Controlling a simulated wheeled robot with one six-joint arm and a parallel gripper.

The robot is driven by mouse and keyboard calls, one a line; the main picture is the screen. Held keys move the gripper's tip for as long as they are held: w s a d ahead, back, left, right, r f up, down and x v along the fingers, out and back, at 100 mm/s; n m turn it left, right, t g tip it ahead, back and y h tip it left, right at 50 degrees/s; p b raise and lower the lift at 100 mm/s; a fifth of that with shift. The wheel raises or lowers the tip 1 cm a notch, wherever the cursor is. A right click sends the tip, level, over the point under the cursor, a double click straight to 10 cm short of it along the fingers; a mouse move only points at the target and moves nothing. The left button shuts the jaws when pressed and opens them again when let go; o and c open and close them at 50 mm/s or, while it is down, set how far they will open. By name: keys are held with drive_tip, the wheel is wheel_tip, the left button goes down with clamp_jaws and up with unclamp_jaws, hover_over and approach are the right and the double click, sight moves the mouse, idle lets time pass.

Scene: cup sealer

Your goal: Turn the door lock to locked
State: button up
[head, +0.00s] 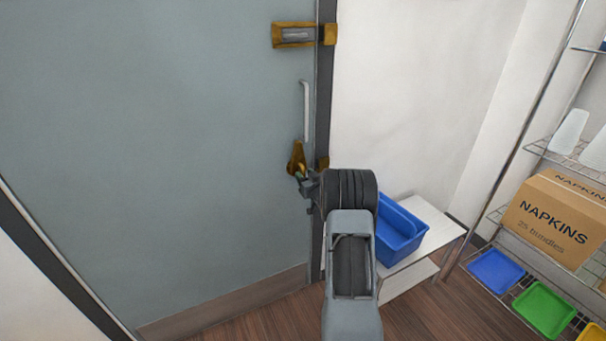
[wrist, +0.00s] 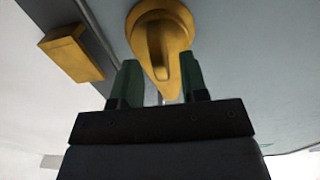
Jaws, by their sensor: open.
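The grey-blue door (head: 160,140) fills the left of the head view. The brass door lock (head: 296,157) is on it near its right edge, below a pale vertical handle (head: 305,111). In the wrist view the lock (wrist: 143,24) is a teardrop-shaped plate with a raised thumb-turn (wrist: 165,60) in line with its narrow end. My gripper (wrist: 160,82) is open, with its two dark green fingertips apart on either side of the lower part of the lock. I cannot tell whether either finger touches the thumb-turn. My gripper also shows at the lock in the head view (head: 305,183), partly hiding its lower end.
A brass slide bolt (head: 295,35) is higher on the door. A brass strike block (wrist: 72,53) sits on the frame beside the lock. A blue bin (head: 400,232) stands on a white side table (head: 432,222). A wire shelf with a napkins box (head: 555,222) is at the right.

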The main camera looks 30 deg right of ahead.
drive_tip(key=shift+w+d, duration=0.1)
drive_tip(key=shift+w, duration=0.9)
clamp_jaws()
